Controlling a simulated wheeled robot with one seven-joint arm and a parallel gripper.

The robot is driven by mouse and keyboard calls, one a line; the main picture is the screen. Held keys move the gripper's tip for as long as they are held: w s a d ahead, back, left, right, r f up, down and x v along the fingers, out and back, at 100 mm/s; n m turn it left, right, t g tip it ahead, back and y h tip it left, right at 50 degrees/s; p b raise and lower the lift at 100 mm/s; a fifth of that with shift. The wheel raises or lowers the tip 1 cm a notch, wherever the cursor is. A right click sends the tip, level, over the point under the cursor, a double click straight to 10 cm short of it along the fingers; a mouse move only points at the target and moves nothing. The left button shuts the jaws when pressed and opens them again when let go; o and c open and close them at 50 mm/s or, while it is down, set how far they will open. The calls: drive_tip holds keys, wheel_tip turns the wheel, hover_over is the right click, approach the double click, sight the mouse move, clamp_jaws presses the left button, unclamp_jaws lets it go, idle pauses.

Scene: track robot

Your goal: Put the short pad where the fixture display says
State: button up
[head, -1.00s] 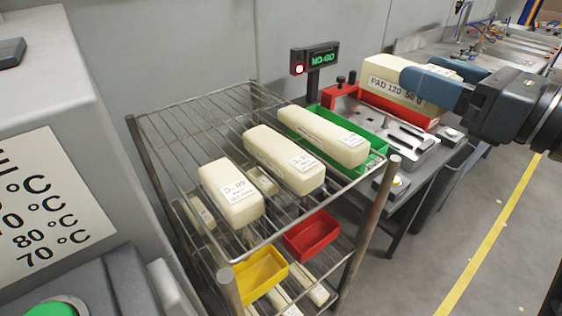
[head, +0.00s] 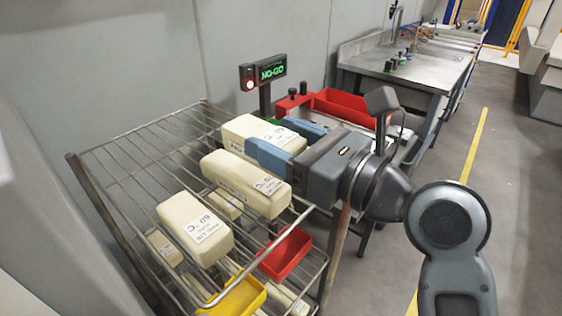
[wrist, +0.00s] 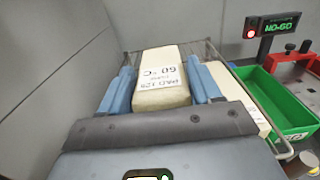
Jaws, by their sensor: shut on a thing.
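My gripper (head: 285,140) is shut on a cream block-shaped pad (head: 248,130), with one blue finger on each side. In the wrist view the held pad (wrist: 160,85) lies between the fingers and its label reads 60 °C. It is over the far part of the wire rack (head: 130,140); I cannot tell whether it touches the rack. The fixture display (head: 268,72) reads NO-GO in green, with a red lamp lit at its left. The display also shows in the wrist view (wrist: 280,25). My gripper and arm hide much of the fixture.
Two cream pads, one in front (head: 195,228) and one beside my gripper (head: 245,185), lie on the rack. A green bin (wrist: 278,105) stands right of the rack. A red bin (head: 350,103) is at the fixture. Another red bin (head: 287,252) and a yellow bin (head: 240,297) sit lower.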

drive_tip(key=shift+f, duration=2)
drive_tip(key=shift+f, duration=0.4)
drive_tip(key=shift+f, duration=0.2)
drive_tip(key=o, duration=1.1)
drive_tip(key=shift+c, duration=0.2)
drive_tip(key=shift+r, duration=0.6)
drive_tip(key=b+v, duration=0.1)
drive_tip(key=v, duration=1.1)
